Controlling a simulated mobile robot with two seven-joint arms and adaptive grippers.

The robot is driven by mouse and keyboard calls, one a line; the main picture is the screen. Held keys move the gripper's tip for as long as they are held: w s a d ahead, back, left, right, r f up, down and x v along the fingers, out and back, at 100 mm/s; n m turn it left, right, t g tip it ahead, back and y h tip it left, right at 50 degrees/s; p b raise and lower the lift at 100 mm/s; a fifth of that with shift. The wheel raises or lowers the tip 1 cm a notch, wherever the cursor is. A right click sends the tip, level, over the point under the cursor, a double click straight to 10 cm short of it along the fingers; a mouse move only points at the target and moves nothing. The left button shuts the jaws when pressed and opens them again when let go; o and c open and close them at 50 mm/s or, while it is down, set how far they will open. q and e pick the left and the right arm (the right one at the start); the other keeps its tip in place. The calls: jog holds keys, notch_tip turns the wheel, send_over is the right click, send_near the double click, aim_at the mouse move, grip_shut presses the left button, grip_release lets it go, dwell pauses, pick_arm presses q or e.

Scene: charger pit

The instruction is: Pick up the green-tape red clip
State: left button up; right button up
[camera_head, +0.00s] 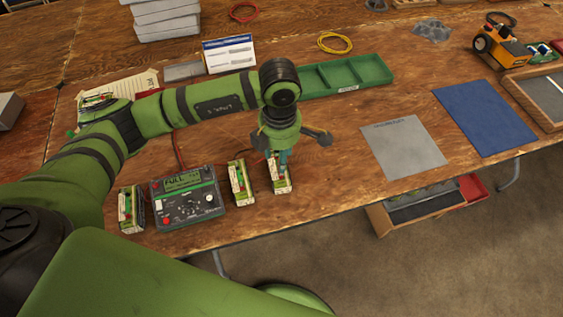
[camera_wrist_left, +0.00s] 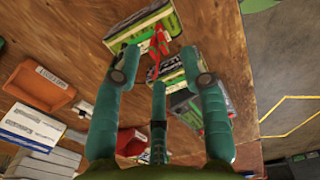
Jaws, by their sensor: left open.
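My left gripper (camera_head: 290,150) is open above the rightmost battery block (camera_head: 281,185) near the table's front edge. In the left wrist view, its teal fingers (camera_wrist_left: 160,66) spread around a red clip (camera_wrist_left: 157,45), which lies over a battery block (camera_wrist_left: 142,42) with green edging. The clip shows between the fingertips, with no grip on it visible. I cannot make out green tape on it. In the head view, the fingers mostly cover this spot. My right gripper is out of view.
A charger (camera_head: 187,200) reading "FULL" stands left of the gripper, between two more battery blocks (camera_head: 131,209) (camera_head: 240,184). A green tray (camera_head: 375,69) lies behind. A grey mat (camera_head: 404,147) and blue mat (camera_head: 483,117) lie right. Bare wood separates gripper and grey mat.

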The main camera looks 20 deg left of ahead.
pick_arm(q)
notch_tip(320, 180, down, 4)
jog(key=shift+r+p, duration=0.1)
jog(key=shift+p, duration=0.65)
jog(key=shift+w+d+f, duration=0.1)
jog(key=shift+f, duration=0.45)
jog(key=c, duration=0.9)
jog(key=shift+o, duration=0.2)
jog(key=shift+r, duration=0.15)
grip_shut()
jog(key=shift+r, duration=0.25)
jog(key=r, duration=0.1)
jog(key=r+b, duration=0.2)
jog(key=shift+s+d+r, duration=0.2)
jog(key=shift+d+r, duration=0.1)
jog(key=shift+d, duration=0.05)
jog(key=s+d+r+b, duration=0.2)
jog(key=s+d+r, duration=0.4)
jog(key=s+d, duration=0.1)
jog(key=shift+s+d+r, duration=0.25)
jog(key=shift+d+r, duration=0.1)
jog(key=shift+d, duration=0.15)
